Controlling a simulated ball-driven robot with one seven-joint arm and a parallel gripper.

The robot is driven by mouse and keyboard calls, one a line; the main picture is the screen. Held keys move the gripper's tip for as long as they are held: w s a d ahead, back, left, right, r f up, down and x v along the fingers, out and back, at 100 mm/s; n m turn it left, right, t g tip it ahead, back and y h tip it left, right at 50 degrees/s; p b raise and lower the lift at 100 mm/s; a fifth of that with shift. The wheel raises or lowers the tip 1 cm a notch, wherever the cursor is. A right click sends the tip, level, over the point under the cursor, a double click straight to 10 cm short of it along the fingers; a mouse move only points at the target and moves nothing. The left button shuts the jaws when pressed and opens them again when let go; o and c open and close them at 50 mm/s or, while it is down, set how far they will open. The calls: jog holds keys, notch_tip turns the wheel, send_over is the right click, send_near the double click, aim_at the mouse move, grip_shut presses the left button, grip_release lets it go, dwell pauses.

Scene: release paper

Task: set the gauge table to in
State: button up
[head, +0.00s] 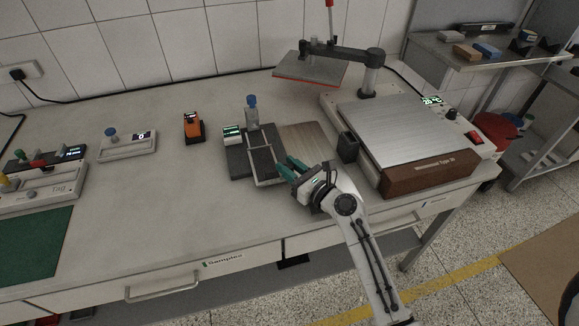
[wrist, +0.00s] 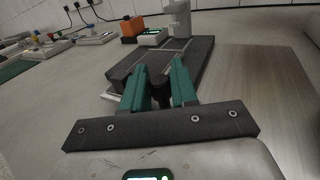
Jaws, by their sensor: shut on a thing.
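The gauge has a dark base (head: 239,163), a grey column with a blue knob (head: 252,101) and a small green-lit display (head: 232,132). A pale-edged sliding table (head: 263,163) lies on the base, its front end towards me. In the wrist view the dark base (wrist: 195,62) stretches away ahead of my gripper. My gripper (head: 288,170) is at the table's front right, and its green fingers (wrist: 159,90) are shut on a dark round knob (wrist: 159,91). The fingers hide how the knob joins the table.
A wooden board (head: 306,142) lies right of the gauge, with a dark block (head: 347,147) beyond it. A hotplate press (head: 400,135) fills the right of the bench. An orange device (head: 193,127) stands at the left. The bench front left of the gauge is clear.

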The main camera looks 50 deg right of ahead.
aim_at(281, 154)
grip_shut()
jog(key=w+d, duration=0.1)
jog(key=w, duration=0.1)
jog(key=w+d, duration=0.3)
jog(key=w, duration=0.1)
jog(key=shift+w+d+f, duration=0.1)
jog(key=shift+w+d, duration=0.1)
jog(key=shift+w, duration=0.05)
jog(key=shift+w+d, duration=0.25)
jog(key=shift+w, duration=0.1)
jog(key=o, duration=0.6)
grip_release()
jog(key=shift+w+d, duration=0.1)
jog(key=shift+w, duration=0.05)
